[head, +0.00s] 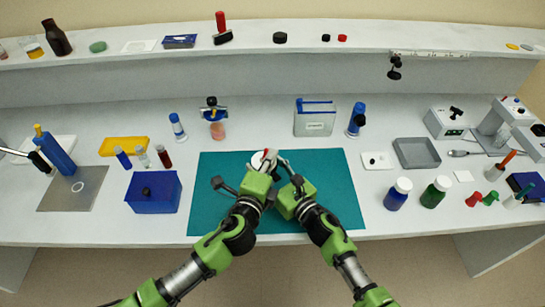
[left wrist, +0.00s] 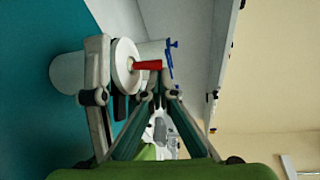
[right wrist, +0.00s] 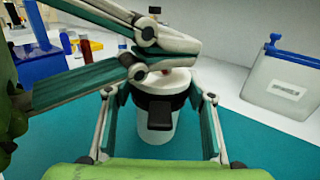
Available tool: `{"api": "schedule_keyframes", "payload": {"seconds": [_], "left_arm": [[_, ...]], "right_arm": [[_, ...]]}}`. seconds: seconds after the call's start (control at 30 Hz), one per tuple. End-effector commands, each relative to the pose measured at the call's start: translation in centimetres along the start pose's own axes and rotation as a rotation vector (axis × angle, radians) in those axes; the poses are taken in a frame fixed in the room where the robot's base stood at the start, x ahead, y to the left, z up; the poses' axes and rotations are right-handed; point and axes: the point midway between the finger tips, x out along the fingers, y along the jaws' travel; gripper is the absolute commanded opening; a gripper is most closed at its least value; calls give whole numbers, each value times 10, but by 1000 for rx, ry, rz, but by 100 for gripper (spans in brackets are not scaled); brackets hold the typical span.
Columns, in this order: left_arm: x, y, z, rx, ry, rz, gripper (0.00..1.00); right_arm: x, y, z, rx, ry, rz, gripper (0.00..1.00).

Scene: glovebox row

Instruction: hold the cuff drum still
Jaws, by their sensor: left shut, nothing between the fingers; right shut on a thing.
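The cuff drum (head: 257,159) is a white upright cylinder with a white lid, a dark band and a black block on its side, near the far edge of the teal mat. It shows largest in the right wrist view (right wrist: 155,140). A red peg (left wrist: 148,65) stands out of its lid. My right gripper (right wrist: 160,95) is shut on the drum, one finger on each side. My left gripper (left wrist: 160,85) is shut and empty, its fingertips close beside the red peg; whether they touch it I cannot tell. In the head view my grippers partly hide the drum.
The teal mat (head: 335,190) is otherwise mostly clear. A blue box (head: 153,193) is left of it, with several small vials behind. A grey-white container (head: 315,120) stands behind. Blue and green bottles (head: 436,192) and a grey tray (head: 416,154) are at right.

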Motion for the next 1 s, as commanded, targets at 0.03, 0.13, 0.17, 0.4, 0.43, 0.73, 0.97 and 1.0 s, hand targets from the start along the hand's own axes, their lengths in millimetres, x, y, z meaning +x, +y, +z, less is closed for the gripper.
{"api": "schedule_keyframes", "payload": {"seconds": [0.03,0.13,0.17,0.4,0.43,0.73,0.97,1.0], "left_arm": [[-1,3,0,-17,-2,-15,0],[-3,5,2,-43,0,-48,0],[-4,5,2,-48,1,-55,0],[-9,6,6,-50,2,-62,0],[-10,6,6,-50,3,-62,0],[-12,7,8,-48,3,-63,0],[-25,9,8,-49,4,-61,0],[-32,10,8,-48,4,-60,0]], "right_arm": [[0,0,0,1,0,-1,25],[0,0,0,0,1,-1,25],[0,0,0,0,1,-1,25],[0,0,0,0,0,-1,25],[0,0,0,0,0,-1,25],[0,0,0,0,0,-1,25],[0,0,0,0,0,-1,25],[0,0,0,0,0,-1,25]]}}
